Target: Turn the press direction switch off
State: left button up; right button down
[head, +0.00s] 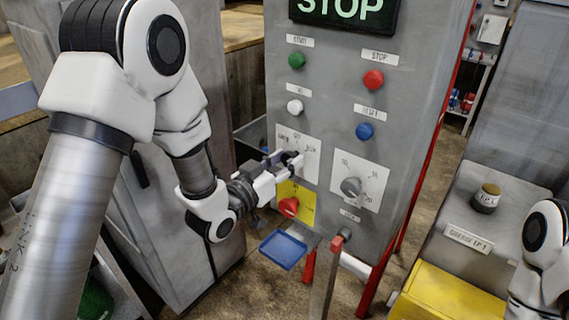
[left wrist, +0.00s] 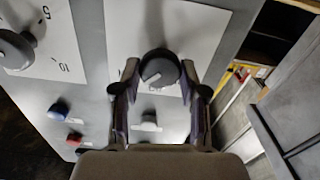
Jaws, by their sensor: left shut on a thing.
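The press direction switch is a dark round knob (left wrist: 159,68) on a white labelled plate (head: 308,142) on the left of the grey control panel (head: 338,100). In the left wrist view a short white mark on the knob points toward the lower left of the picture. My left gripper (head: 289,161) is at this knob, with its fingers on either side of it, shut on it. In the left wrist view the fingers (left wrist: 160,88) show left and right of the knob. In the head view the fingers hide most of the knob, and the plate lettering is too small to read surely. My right gripper is out of view.
Green (head: 297,60), red (head: 373,79), white (head: 295,106) and blue (head: 365,131) buttons sit above. A second grey dial (head: 351,187) is to the right. A red knob (head: 289,206) on a yellow plate is just below my left gripper. A lever (head: 335,246) stands lower.

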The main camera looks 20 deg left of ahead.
pick_arm(q)
jog(key=n+b, duration=0.1)
jog(key=n, duration=0.3)
jog(key=shift+w+a+r+b, duration=0.1)
jog(key=shift+b, duration=0.3)
jog(key=n+b, duration=0.1)
jog(key=n, duration=0.3)
jog(key=shift+n, duration=0.3)
jog(key=o, duration=0.9)
jog(key=shift+c, duration=0.2)
jog(key=shift+o, duration=1.3)
jog(key=shift+w, duration=0.15)
